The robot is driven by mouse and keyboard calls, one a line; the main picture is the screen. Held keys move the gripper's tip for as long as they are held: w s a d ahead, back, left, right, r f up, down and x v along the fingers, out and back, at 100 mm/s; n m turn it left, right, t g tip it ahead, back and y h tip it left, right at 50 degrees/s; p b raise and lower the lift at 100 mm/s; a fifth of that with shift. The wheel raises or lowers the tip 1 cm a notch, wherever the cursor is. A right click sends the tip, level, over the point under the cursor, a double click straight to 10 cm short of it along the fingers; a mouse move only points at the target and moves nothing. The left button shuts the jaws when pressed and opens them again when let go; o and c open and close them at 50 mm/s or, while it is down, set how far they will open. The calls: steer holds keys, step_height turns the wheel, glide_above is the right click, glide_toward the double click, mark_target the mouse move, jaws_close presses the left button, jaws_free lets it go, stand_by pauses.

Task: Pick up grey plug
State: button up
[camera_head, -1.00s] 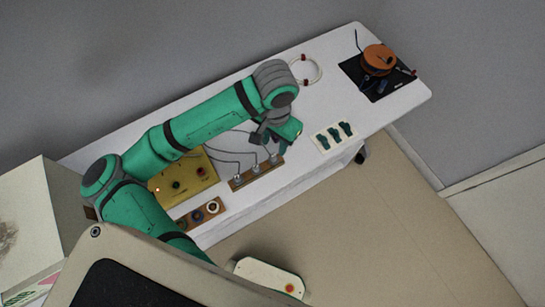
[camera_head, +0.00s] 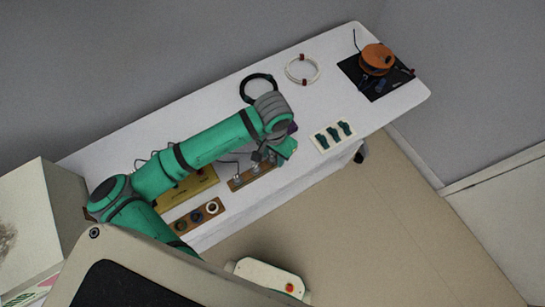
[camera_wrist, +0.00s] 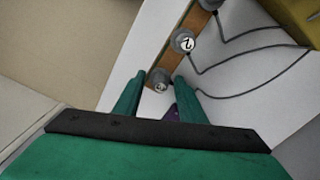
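Grey plugs stand in a row on a wooden strip (camera_head: 236,185) on the white table. In the head view, my gripper (camera_head: 268,154) is low over the strip's right end.
Grey cables run from the plugs towards a yellow box (camera_head: 190,186), partly hidden by my arm. A purple object (camera_wrist: 174,113) shows between my fingers. A wooden block with round sockets (camera_head: 180,226), a white plate with green pieces (camera_head: 321,141), a black ring and a white ring (camera_head: 318,68) are around.

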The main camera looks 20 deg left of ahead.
steer(key=c, duration=0.9)
steer(key=shift+r, duration=0.1)
